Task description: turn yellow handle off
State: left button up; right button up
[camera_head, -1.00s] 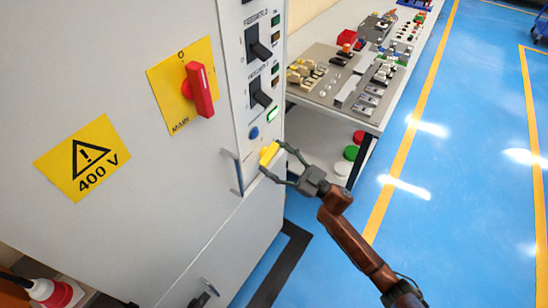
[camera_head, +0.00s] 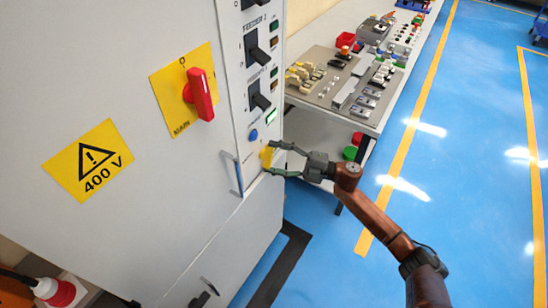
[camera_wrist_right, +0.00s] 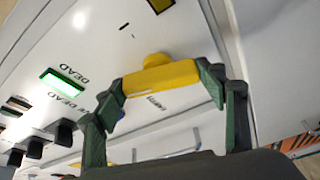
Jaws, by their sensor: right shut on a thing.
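The yellow handle (camera_head: 267,157) is on the narrow control strip at the right edge of the grey cabinet, below a blue button (camera_head: 253,134). My right gripper (camera_head: 270,159) is shut on it. In the right wrist view the yellow handle (camera_wrist_right: 160,78) lies between the two green-padded fingers of the right gripper (camera_wrist_right: 162,85), with its round yellow hub behind it against the panel. A green-lit indicator (camera_wrist_right: 62,82) is beside lettering that reads DEAD. My left gripper is not in view.
A red main switch (camera_head: 201,95) sits on a yellow plate higher up the cabinet. Black feeder switches (camera_head: 258,52) are above the handle. A metal pull handle (camera_head: 235,175) is just left of it. A workbench (camera_head: 345,115) with parts stands behind; blue floor is clear to the right.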

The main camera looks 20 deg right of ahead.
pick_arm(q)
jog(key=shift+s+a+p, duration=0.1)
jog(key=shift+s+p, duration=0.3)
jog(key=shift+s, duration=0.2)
pick_arm(e)
jog(key=n+g+h, duration=0.1)
jog(key=n, duration=0.2)
jog(key=shift+d+r, duration=0.1)
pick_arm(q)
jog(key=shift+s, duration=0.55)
pick_arm(e)
jog(key=shift+n, duration=0.3)
jog(key=o, duration=1.2)
jog(key=shift+c, duration=0.2)
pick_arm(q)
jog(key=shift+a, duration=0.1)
pick_arm(e)
jog(key=v, duration=1.2)
